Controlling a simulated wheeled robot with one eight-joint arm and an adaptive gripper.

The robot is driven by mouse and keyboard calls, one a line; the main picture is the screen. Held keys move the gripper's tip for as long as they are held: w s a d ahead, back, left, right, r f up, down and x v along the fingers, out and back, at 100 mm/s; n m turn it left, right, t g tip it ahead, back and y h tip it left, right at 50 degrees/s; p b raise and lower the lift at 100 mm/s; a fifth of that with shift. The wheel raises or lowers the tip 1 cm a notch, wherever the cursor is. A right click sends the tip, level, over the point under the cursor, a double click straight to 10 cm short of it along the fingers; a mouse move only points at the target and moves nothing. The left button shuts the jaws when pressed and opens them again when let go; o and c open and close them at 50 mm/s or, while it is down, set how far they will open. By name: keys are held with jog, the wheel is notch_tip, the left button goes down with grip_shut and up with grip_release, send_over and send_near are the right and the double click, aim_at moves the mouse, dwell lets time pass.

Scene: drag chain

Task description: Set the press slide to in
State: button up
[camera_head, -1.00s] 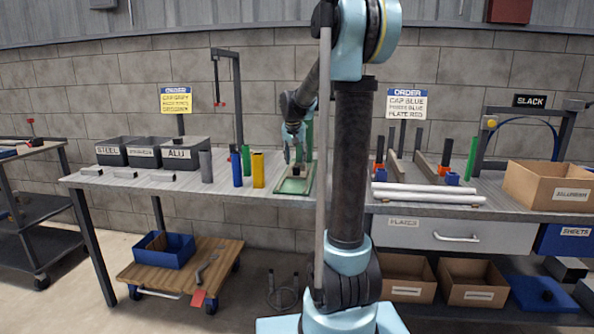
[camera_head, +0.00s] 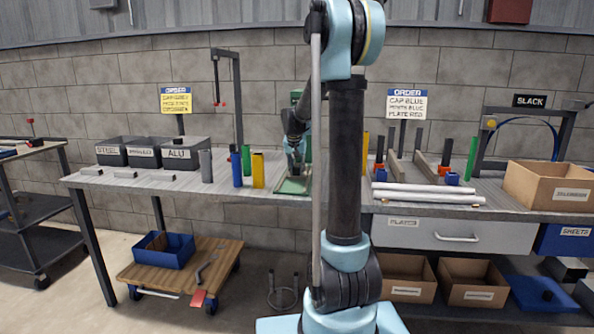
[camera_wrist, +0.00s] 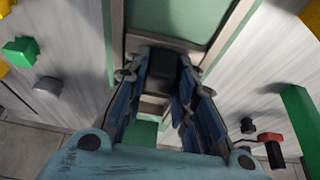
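The press (camera_head: 294,186) is a green-framed fixture on the bench, partly hidden behind my arm. A dark block (camera_wrist: 174,76), which looks like the slide's handle, is at the plate's near edge. My gripper (camera_wrist: 170,68) has its fingers parted, one on each side of this block. I cannot tell whether they touch it. In the head view my gripper (camera_head: 295,168) is low over the press.
Grey bins (camera_head: 184,152) are farther left. White bars (camera_head: 430,195) lie to the right, near a cardboard box (camera_head: 552,185). Some bench surface left of the cylinders is clear.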

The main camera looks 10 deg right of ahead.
aim_at(298, 164)
jog(key=shift+w+d, duration=0.2)
jog(key=shift+w, duration=0.45)
jog(key=shift+w+d, duration=0.25)
jog(key=shift+w, duration=0.4)
jog(key=shift+w+d, duration=0.2)
jog(key=shift+w, duration=0.45)
grip_shut()
jog(key=o, duration=1)
grip_release()
jog(key=shift+w, duration=0.1)
jog(key=shift+o, duration=0.2)
jog(key=v, duration=1.2)
jog(key=shift+f, duration=0.1)
